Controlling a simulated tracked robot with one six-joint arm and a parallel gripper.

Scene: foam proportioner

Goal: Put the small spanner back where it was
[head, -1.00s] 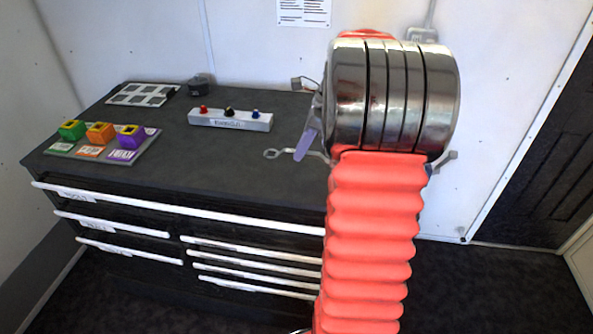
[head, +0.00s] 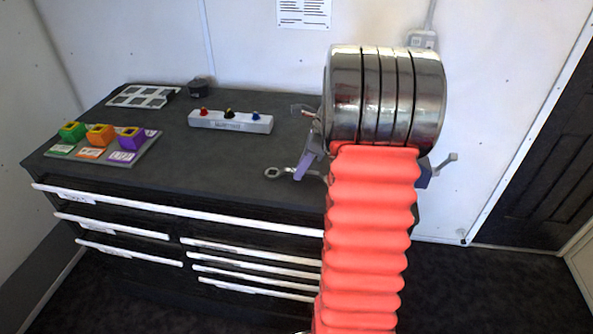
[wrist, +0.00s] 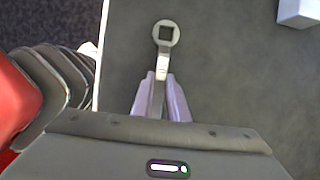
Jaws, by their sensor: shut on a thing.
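The small spanner (wrist: 163,62) is grey metal with a ring end that has a square opening. My gripper (wrist: 161,96) is shut on its shank, with a pale purple finger on each side. The ring end points away from my gripper, over the dark bench top. In the head view the ring end of the spanner (head: 273,172) shows left of my gripper (head: 306,164), near the bench's front edge. I cannot tell whether the spanner touches the bench.
The dark bench (head: 215,165) has white-handled drawers in front. A board with green, orange and purple blocks (head: 105,148) lies at the left. A white box with three knobs (head: 230,121) stands behind the spanner. A grey bar (head: 445,162) shows right of my arm. The bench middle is clear.

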